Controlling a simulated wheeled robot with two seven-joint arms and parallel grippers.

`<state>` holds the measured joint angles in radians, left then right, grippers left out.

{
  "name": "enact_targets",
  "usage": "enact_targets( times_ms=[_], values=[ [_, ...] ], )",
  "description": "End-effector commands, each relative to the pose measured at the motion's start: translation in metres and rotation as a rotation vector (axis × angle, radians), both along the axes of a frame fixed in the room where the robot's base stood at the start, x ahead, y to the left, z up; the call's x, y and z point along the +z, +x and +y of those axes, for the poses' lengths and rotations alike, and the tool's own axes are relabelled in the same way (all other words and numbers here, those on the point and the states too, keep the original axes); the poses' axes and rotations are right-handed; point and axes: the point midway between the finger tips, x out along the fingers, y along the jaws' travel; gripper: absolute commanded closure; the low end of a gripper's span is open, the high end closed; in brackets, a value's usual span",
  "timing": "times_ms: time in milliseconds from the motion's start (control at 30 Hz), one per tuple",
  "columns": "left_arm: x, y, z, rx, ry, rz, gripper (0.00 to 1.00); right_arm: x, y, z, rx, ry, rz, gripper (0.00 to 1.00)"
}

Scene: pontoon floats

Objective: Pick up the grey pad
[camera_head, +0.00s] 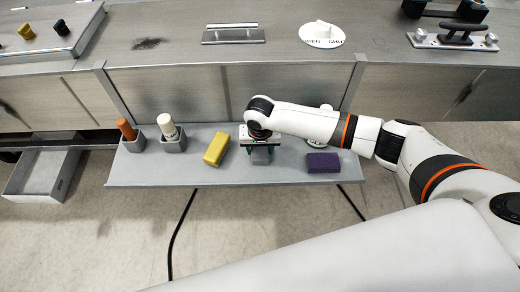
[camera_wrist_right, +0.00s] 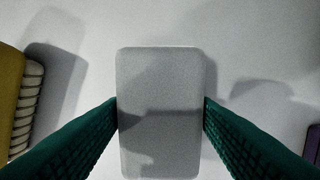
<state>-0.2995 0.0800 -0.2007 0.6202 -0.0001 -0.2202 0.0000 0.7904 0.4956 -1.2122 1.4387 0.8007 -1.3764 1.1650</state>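The grey pad (camera_wrist_right: 160,85) is a plain rounded block in the middle of the right wrist view. It also shows in the head view (camera_head: 261,156), partly hidden under my right gripper (camera_head: 261,146). My right gripper comes down over the grey shelf from above. In the wrist view, its two green fingers (camera_wrist_right: 161,112) are on either side of the pad, and their tips meet its left and right edges with no visible gap. I cannot tell whether the pad is clear of the shelf. My left gripper is not in view.
Grey holders with an orange peg (camera_head: 127,129) and a cream peg (camera_head: 167,126) stand at the shelf's (camera_head: 200,177) left. The bench (camera_head: 170,50) rises behind; an open drawer (camera_head: 42,173) is left.

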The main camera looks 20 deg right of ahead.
Motion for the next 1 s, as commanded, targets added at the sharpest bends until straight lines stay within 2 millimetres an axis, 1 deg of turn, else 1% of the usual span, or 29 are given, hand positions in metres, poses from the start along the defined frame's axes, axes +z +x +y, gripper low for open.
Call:
enact_targets(
  times_ms=[33, 133, 367, 467, 567, 800, 900, 1000],
  values=[
    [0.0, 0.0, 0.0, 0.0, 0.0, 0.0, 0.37, 0.0, 0.0, 0.0, 0.0, 0.0, 0.0, 0.55],
    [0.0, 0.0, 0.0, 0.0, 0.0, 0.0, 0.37, 0.0, 0.0, 0.0, 0.0, 0.0, 0.0, 0.71],
    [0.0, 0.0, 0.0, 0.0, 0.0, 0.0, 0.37, 0.001, 0.0, 0.0, 0.0, 0.0, 0.0, 0.71],
    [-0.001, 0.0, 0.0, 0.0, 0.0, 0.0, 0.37, 0.007, 0.001, 0.0, -0.001, 0.001, -0.001, 0.71],
    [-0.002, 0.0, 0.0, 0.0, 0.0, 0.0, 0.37, 0.022, 0.001, 0.0, 0.0, 0.001, -0.002, 0.71],
    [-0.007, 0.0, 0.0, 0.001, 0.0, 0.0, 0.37, 0.071, 0.001, 0.0, 0.0, 0.002, -0.004, 0.71],
    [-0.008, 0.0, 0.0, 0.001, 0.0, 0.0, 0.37, 0.086, 0.001, 0.0, 0.0, 0.001, -0.002, 0.71],
    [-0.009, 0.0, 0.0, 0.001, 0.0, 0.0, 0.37, 0.096, 0.0, 0.0, 0.0, 0.001, -0.001, 0.71]
  ],
)
